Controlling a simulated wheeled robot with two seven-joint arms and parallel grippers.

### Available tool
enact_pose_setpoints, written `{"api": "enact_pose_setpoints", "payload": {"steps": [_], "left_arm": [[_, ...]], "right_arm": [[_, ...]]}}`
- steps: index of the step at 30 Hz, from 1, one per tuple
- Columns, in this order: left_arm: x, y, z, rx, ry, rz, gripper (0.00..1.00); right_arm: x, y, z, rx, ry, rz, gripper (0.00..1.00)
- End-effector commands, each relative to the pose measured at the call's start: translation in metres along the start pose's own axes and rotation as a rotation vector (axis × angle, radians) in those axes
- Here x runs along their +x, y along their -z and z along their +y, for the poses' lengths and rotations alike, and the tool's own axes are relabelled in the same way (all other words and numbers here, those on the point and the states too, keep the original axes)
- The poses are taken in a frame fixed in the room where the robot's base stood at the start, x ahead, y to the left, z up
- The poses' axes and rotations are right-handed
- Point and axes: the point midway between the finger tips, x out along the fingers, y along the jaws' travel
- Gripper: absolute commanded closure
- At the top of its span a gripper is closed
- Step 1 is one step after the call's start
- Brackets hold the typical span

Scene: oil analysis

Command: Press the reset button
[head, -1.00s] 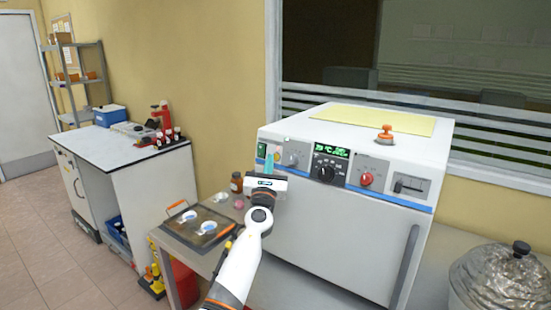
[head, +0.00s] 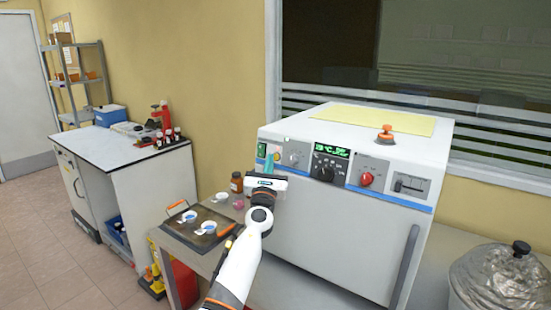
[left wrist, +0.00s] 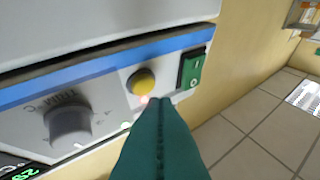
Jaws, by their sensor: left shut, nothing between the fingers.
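The white machine (head: 345,235) has a control panel with a blue stripe. A round yellow button (left wrist: 141,82) sits on the panel in the left wrist view, between a grey knob (left wrist: 70,124) and a green rocker switch (left wrist: 192,68). No label on the button is readable. My left gripper (head: 269,159) is in front of the left end of the panel in the head view. Its teal fingers are shut and empty. In the left wrist view the fingertips (left wrist: 153,100) appear just below the button; whether they touch the panel is unclear. My right gripper is not in view.
The panel also has a dark dial (head: 326,173), a red knob (head: 366,179) and a green display (head: 332,150). A tray with dishes (head: 187,237) and a brown bottle (head: 236,182) stand on the lower table to the left. An orange-topped part (head: 385,134) stands on the machine.

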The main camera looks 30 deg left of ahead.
Motion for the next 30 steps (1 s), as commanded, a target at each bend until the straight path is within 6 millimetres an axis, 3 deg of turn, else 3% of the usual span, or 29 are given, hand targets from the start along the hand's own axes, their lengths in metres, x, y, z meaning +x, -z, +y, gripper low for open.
{"api": "enact_pose_setpoints", "payload": {"steps": [30], "left_arm": [[0.008, -0.007, 0.006, 0.0, -0.001, 0.0, 1.0]], "right_arm": [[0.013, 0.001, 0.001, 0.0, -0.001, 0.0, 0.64]]}}
